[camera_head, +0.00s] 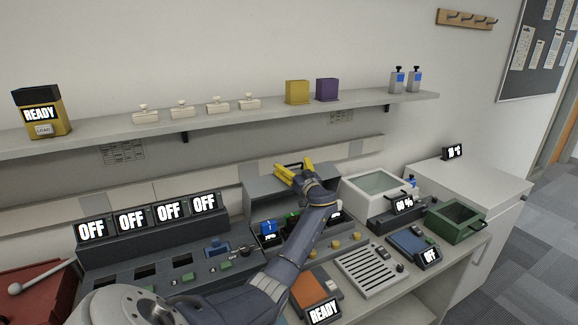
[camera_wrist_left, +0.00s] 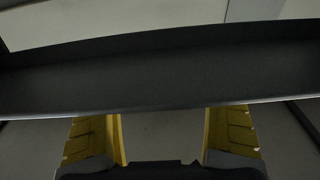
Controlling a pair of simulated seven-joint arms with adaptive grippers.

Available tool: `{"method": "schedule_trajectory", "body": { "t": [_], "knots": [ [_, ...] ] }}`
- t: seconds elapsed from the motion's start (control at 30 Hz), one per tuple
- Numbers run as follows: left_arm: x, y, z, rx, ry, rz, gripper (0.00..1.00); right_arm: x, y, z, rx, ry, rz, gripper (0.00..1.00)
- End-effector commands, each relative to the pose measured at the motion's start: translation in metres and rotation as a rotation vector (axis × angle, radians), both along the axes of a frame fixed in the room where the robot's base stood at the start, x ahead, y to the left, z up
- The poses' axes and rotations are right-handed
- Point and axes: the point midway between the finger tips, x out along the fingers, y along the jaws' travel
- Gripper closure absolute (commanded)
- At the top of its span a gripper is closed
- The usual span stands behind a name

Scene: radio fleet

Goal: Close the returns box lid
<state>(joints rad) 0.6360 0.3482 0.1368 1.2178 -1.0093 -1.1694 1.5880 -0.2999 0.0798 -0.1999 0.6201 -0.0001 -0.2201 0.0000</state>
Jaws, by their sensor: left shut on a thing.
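My left gripper (camera_head: 292,169), with yellow fingers, is at the top of a grey box (camera_head: 262,188) at the back of the bench. This looks like the returns box, though no label on it can be read. In the left wrist view a dark grey panel (camera_wrist_left: 160,75) spans the picture, probably its lid. The gripper's yellow fingers (camera_wrist_left: 162,140) stand apart at its lower edge, with their tips hidden behind it. The gripper is shut on this panel. My arm hides part of the box's right side. My right gripper is not in view.
A white clear-topped box (camera_head: 375,205) and a green open box (camera_head: 455,222) stand to the right. Below the arm are an orange device (camera_head: 308,288) and a slotted white tray (camera_head: 368,274). A wall shelf (camera_head: 225,117) with small items runs above.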

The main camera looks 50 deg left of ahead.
Motion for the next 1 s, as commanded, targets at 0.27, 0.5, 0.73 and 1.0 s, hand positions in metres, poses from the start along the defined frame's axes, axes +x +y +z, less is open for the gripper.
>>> {"method": "schedule_trajectory", "body": {
  "t": [0.27,0.5,0.73,1.0],
  "knots": [
    [-0.011,-0.043,0.001,0.198,-0.061,-0.006,0.58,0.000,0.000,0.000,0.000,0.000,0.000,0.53],
    [-0.018,-0.061,0.001,0.295,-0.097,-0.003,0.95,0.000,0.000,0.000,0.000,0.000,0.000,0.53],
    [-0.018,-0.060,0.000,0.293,-0.094,-0.002,0.69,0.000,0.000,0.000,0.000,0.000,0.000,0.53],
    [-0.018,-0.060,0.000,0.291,-0.093,-0.002,0.37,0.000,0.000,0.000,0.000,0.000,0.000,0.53]
  ]
}}
